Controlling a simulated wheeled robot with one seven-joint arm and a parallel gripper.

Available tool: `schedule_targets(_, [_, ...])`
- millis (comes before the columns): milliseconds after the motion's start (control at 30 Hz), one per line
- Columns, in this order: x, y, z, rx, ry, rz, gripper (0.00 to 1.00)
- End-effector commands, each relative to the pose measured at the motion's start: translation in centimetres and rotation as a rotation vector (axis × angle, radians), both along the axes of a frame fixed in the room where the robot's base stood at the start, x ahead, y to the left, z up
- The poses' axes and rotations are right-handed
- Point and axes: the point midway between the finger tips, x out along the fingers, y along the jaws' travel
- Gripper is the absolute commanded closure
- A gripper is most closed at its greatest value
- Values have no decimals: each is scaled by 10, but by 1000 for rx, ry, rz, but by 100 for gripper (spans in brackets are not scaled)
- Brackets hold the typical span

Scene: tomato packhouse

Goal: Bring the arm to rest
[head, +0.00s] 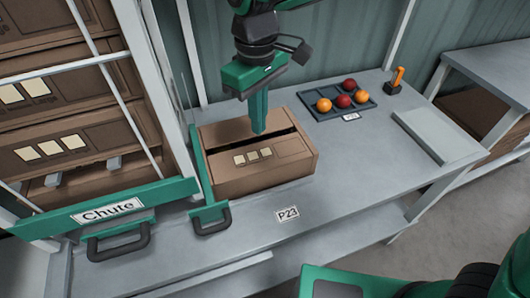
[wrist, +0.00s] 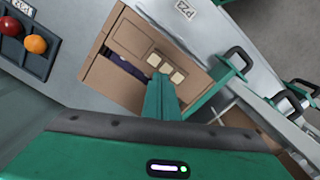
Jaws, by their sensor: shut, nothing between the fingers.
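My gripper (head: 259,130) is green and points straight down, with its fingers together and nothing between them. In the head view its fingertips are over the brown cardboard box (head: 262,177) on the table; I cannot tell whether they touch it. The box's top flaps leave a narrow dark gap, and three pale labels are on it. In the wrist view the shut fingers (wrist: 160,88) reach toward the same box (wrist: 125,40), beside its labels.
The grey table (head: 350,190) carries a dark tray (head: 318,112) of red and orange tomatoes, an orange-handled tool (head: 397,78) and a pale flat panel (head: 437,134). A green Chute gate (head: 110,208) and stacked boxes (head: 60,150) stand left. The table's front right is clear.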

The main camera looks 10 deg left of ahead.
Motion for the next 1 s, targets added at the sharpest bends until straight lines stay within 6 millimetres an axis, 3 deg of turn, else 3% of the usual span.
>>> schedule_targets(333, [2,-4,0,0,-1,-10,100])
schedule_targets(467, [19,-36,4,-5,-7,-87,100])
schedule_targets(567, [39,-86,9,-12,-17,-208,100])
schedule_targets(733, [58,-195,15,-25,-28,-466,100])
schedule_targets(867, [53,-274,16,-31,-31,-663,100])
schedule_targets(1000, [31,-351,14,-33,-30,-875,100])
